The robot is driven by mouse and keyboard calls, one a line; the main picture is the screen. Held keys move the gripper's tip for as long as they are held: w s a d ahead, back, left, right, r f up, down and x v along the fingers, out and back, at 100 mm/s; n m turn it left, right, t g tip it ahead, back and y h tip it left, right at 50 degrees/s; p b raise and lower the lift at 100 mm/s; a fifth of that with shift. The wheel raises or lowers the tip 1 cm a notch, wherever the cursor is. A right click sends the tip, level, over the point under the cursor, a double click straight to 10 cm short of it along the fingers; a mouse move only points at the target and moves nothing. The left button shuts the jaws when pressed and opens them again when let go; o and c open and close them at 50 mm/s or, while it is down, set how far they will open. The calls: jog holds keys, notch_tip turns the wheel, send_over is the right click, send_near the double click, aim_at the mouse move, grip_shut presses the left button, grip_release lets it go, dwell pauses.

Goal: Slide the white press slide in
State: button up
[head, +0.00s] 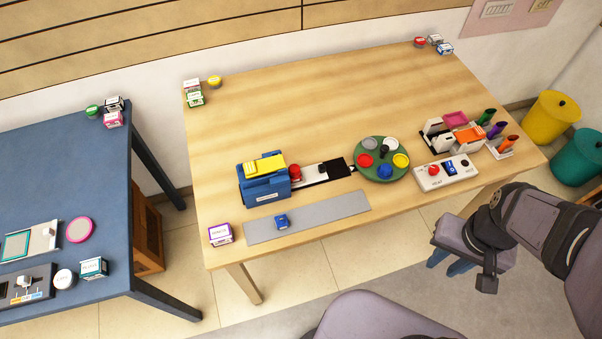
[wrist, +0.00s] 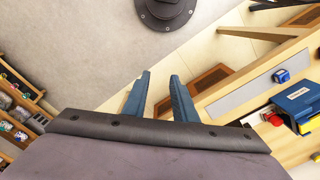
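A blue press (head: 263,187) with a yellow top stands near the front left of the wooden table. A white slide (head: 309,173) extends from its right side, with a black block (head: 337,167) at its right end and a red round part beside the press. The slide looks pulled out. In the wrist view the press (wrist: 300,103) is at the right edge; I cannot make out the slide clearly there. My gripper (head: 452,264) is off the table's front right edge, well away from the slide. In the wrist view its two blue fingers (wrist: 160,95) are apart, with nothing between them.
A grey strip (head: 325,213) with a small blue block (head: 282,221) lies in front of the press. A green round palette (head: 383,170) and a white control box (head: 444,173) stand to the right. A blue table (head: 60,180) is at left.

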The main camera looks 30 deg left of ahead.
jog(key=shift+o, duration=0.4)
jog(key=w+a+f+n+t+b, duration=0.1)
jog(key=w+a+f+n+b, duration=0.1)
jog(key=w+a+b, duration=0.3)
jog(key=shift+w+f+b, duration=0.5)
jog(key=shift+w+f, duration=0.2)
jog(key=shift+w, duration=0.35)
jog(key=n+t+y+b, duration=0.25)
jog(key=n+b, duration=0.45)
jog(key=b, duration=0.8)
send_near(323, 167)
jog(key=f, duration=0.1)
jog(key=shift+y, duration=0.35)
jog(key=shift+x, duration=3.75)
jog(key=shift+w+d, duration=0.15)
grip_shut()
